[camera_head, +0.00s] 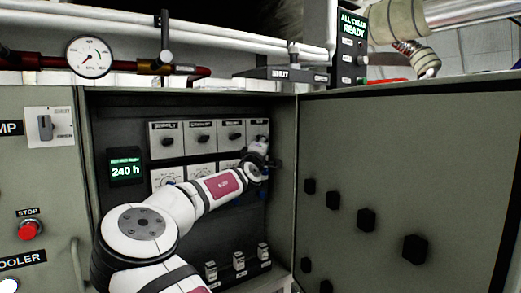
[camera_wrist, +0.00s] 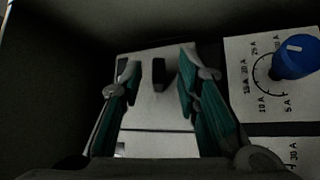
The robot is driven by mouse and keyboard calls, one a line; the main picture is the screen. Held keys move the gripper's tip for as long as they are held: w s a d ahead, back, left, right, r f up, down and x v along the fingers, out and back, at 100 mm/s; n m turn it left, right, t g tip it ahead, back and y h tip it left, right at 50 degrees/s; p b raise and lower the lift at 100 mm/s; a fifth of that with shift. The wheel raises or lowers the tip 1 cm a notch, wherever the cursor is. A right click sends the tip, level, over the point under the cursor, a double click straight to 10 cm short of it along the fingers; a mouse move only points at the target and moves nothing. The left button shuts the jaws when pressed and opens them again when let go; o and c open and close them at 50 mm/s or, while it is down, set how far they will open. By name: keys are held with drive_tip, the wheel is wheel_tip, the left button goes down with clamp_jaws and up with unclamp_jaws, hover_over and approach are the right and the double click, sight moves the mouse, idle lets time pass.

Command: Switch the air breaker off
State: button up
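A row of white breaker plates with dark handles (camera_head: 203,138) runs along the top inside the open cabinet; their labels are too small to read surely, so I cannot tell which is the air breaker. My gripper (camera_head: 264,157) is at the right end of this row, by the rightmost plate (camera_head: 259,128). In the wrist view my gripper (camera_wrist: 160,66) is open, its green-padded fingers apart. A black handle (camera_wrist: 158,72) on a white plate (camera_wrist: 143,60) shows between the fingertips, with gaps on both sides. Whether the fingertips reach its depth is unclear.
A blue knob (camera_wrist: 295,57) on an ampere dial stands close to the right finger in the wrist view. The open cabinet door (camera_head: 400,180) is to the right. A lit "240 h" display (camera_head: 126,170) and several small lower switches (camera_head: 239,262) are inside.

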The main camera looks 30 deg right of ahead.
drive_tip(key=v, duration=1.1)
drive_tip(key=shift+s+a, duration=0.2)
drive_tip(key=shift+a, duration=0.05)
drive_tip(key=shift+f, duration=0.1)
